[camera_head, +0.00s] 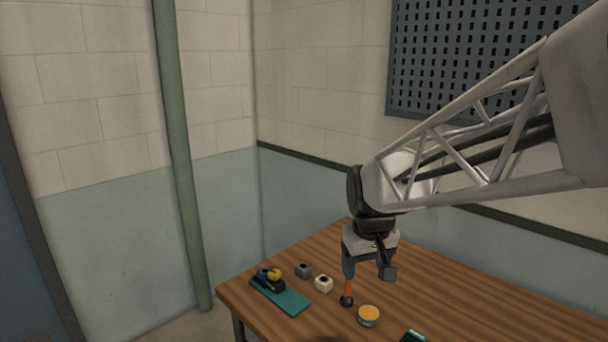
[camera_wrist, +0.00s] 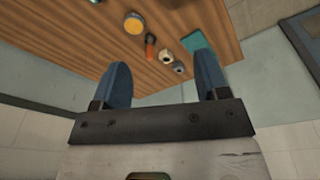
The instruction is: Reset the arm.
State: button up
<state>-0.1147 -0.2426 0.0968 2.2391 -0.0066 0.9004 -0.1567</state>
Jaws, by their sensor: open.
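My gripper (camera_head: 368,272) is above the wooden table (camera_head: 450,315), pointing down. In the wrist view the two blue fingers of my gripper (camera_wrist: 164,82) stand wide apart with nothing between them. An orange-handled tool with a dark round end (camera_head: 347,298) is on the table below and left of my gripper; its upper part is partly hidden behind a finger in the head view. It also shows in the wrist view (camera_wrist: 150,45).
A teal mat (camera_head: 292,301) bears dark and yellow rollers (camera_head: 270,278). A grey block (camera_head: 303,270), a cream block (camera_head: 323,284) and an orange-topped tin (camera_head: 369,316) stand nearby. A dark green object (camera_head: 413,337) is at the lower edge. A green pipe (camera_head: 180,160) stands left of the table.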

jog(key=s+d+m, duration=0.1)
jog(key=s+d, duration=0.2)
jog(key=s, duration=0.7)
jog(key=s+d+f+m, duration=0.1)
jog(key=s+d+m, duration=0.1)
jog(key=s, duration=0.9)
jog(key=shift+d+t, duration=0.4)
jog(key=shift+d, duration=0.15)
